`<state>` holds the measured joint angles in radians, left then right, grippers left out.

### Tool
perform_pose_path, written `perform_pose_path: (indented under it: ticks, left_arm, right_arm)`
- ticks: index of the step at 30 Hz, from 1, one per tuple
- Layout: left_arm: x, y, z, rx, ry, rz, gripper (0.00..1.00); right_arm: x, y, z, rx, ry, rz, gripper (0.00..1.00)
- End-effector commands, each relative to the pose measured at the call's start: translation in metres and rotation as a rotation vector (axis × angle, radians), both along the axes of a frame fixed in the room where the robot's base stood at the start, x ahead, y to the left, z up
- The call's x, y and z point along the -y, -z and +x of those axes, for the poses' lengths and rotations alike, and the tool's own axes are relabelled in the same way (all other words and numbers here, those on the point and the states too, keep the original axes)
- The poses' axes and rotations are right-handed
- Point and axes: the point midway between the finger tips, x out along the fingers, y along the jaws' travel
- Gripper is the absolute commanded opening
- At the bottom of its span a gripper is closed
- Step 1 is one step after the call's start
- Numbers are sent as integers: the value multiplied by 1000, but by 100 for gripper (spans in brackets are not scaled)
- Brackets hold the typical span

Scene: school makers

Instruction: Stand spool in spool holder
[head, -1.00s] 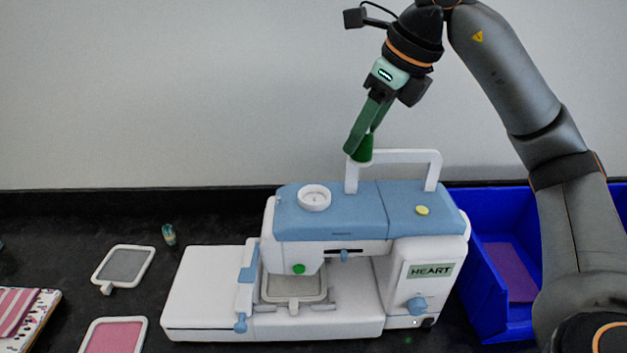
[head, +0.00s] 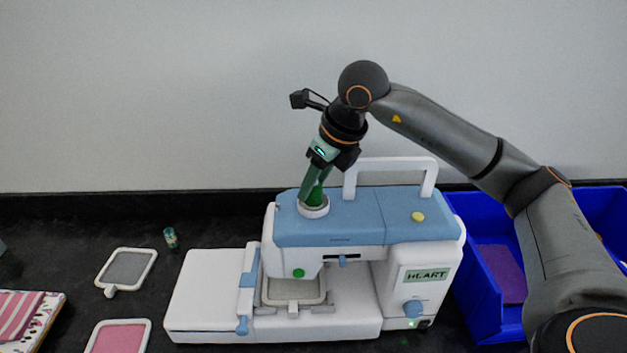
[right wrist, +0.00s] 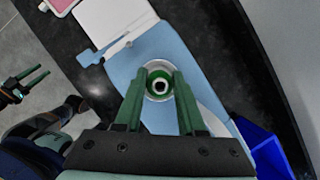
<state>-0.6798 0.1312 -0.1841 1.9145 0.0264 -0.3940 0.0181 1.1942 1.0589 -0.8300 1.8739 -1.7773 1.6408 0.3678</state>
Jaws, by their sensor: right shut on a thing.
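The green spool (head: 312,199) stands about upright between the fingers of my right gripper (head: 314,192). Its lower end is at the white ring of the spool holder (head: 313,212) on top of the blue and white sewing machine. In the right wrist view, the green spool (right wrist: 160,83) appears inside the pale ring (right wrist: 151,96), with the fingers on either side of it. Whether it is fully seated I cannot tell. My left gripper (right wrist: 42,76) shows at the left edge of the right wrist view, its fingers apart and empty, away from the machine.
The sewing machine's white carry handle (head: 392,163) rises just right of the gripper. A blue bin (head: 467,307) stands right of the machine. A small thread spool (head: 170,237), a grey hoop (head: 127,268) and a pink hoop (head: 116,338) lie on the dark table at left.

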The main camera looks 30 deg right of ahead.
Motion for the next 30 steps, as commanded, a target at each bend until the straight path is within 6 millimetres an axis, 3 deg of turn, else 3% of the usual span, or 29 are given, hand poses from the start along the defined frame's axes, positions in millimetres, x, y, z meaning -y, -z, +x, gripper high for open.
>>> perform_pose_path:
  ticks: [10,11,18,30]
  left_arm:
    - [0,8,0,0,0,0,50]
    - [0,7,0,0,0,0,50]
    - [0,6,0,0,0,0,50]
    - [0,-3,0,0,0,0,50]
  right_arm:
    - [0,8,0,0,0,0,0]
    - [0,7,0,0,0,0,40]
    - [0,6,0,0,0,0,67]
    - [0,-4,0,1,0,0,69]
